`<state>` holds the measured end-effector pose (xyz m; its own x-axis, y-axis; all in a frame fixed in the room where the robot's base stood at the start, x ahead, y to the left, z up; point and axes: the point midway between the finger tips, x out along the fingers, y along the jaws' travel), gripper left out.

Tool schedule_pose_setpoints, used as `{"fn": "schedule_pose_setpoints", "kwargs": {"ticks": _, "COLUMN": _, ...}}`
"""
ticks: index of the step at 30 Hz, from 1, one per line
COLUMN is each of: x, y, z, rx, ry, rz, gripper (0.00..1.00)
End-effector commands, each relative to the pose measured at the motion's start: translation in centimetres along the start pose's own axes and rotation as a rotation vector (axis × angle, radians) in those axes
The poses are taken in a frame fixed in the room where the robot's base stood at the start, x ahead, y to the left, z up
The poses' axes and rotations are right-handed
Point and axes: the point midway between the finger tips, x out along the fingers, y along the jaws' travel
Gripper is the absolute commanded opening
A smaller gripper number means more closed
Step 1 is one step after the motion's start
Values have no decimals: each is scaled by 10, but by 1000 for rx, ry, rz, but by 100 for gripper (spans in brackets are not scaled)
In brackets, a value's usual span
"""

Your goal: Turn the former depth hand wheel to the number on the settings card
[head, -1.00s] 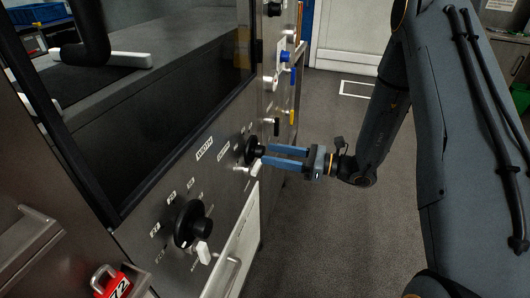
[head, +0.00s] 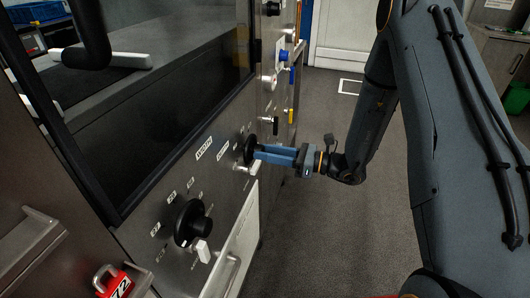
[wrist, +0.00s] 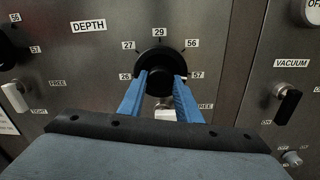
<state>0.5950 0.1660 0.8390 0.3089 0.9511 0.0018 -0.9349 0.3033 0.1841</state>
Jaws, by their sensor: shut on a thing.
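A black hand wheel (wrist: 159,57) is on the steel panel, with number plates 26, 27, 29, 56 and 57 around it. 29 stands above its top. A DEPTH label (wrist: 88,26) is to its upper left. In the head view the same wheel (head: 250,146) is seen from the side. My gripper (wrist: 160,77) is shut on its dark centre knob, one blue finger on each side. It also shows in the head view (head: 259,153). A pointer mark on the wheel cannot be made out. I cannot identify the settings card.
A white-handled lever (wrist: 165,114) sits just below the wheel, partly hidden by my gripper. Another black wheel (head: 188,222) with a white lever (head: 203,250) is nearer. A VACUUM switch (wrist: 287,106) is to the right. A red padlock-shaped tag (head: 112,282) hangs low. Floor beside the panel is clear.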

Motion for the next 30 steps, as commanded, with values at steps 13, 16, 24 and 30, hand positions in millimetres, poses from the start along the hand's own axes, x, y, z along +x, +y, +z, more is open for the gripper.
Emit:
{"fn": "schedule_pose_setpoints", "kwargs": {"ticks": 13, "x": 0, "y": -2, "z": 1, "rx": 19, "ry": -1, "rz": -4, "gripper": 49}}
{"fn": "schedule_pose_setpoints", "kwargs": {"ticks": 16, "x": 0, "y": -1, "z": 1, "rx": 20, "ry": -1, "rz": -2, "gripper": 49}}
{"fn": "schedule_pose_setpoints", "kwargs": {"ticks": 24, "x": -9, "y": -2, "z": 0, "rx": 20, "ry": -1, "rz": -4, "gripper": 49}}
{"fn": "schedule_pose_setpoints", "kwargs": {"ticks": 30, "x": -41, "y": -4, "z": 0, "rx": 19, "ry": -1, "rz": -6, "gripper": 49}}
